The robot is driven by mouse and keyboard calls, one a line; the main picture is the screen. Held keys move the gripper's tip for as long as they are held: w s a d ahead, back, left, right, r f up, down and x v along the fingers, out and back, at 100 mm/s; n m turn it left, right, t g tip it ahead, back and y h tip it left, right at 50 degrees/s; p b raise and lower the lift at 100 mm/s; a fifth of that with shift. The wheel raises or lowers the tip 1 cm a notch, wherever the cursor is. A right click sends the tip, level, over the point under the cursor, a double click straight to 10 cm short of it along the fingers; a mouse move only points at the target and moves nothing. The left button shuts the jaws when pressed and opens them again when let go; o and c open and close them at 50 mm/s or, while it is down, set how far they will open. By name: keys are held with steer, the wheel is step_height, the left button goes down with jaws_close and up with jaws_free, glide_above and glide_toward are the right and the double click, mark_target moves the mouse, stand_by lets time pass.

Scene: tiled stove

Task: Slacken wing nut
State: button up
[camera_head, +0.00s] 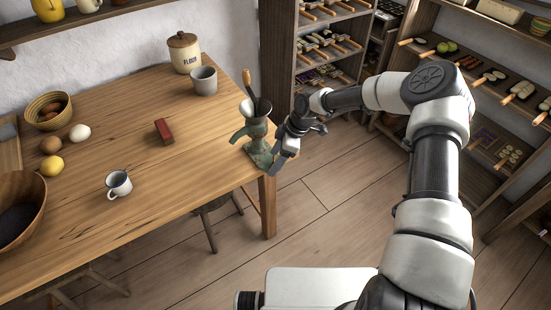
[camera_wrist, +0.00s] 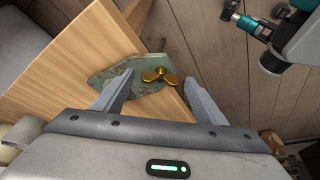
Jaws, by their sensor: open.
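The brass wing nut (camera_wrist: 160,76) shows in the wrist view, lying against a worn green metal plate (camera_wrist: 108,84) at the table edge. My gripper (camera_wrist: 158,80) is open, with one finger on each side of the wing nut and a visible gap to both. Whether the fingertips reach the nut's depth cannot be told. In the head view, the green grinder (camera_head: 257,140) stands at the table's right corner, and my gripper (camera_head: 284,158) is just right of its lower part. The wing nut is not discernible in the head view.
The wooden table (camera_head: 130,110) holds a red block (camera_head: 164,131), an enamel mug (camera_head: 119,184), a grey cup (camera_head: 204,80), a flour jar (camera_head: 184,52) and a lemon (camera_head: 52,166). Stools stand beneath. Shelves (camera_head: 276,50) rise behind. The floor (camera_head: 330,185) right of the table is clear.

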steer(key=v, duration=1.7)
steer(key=shift+d+r, duration=0.15)
steer(key=shift+r, duration=0.05)
steer(key=shift+c, duration=0.2)
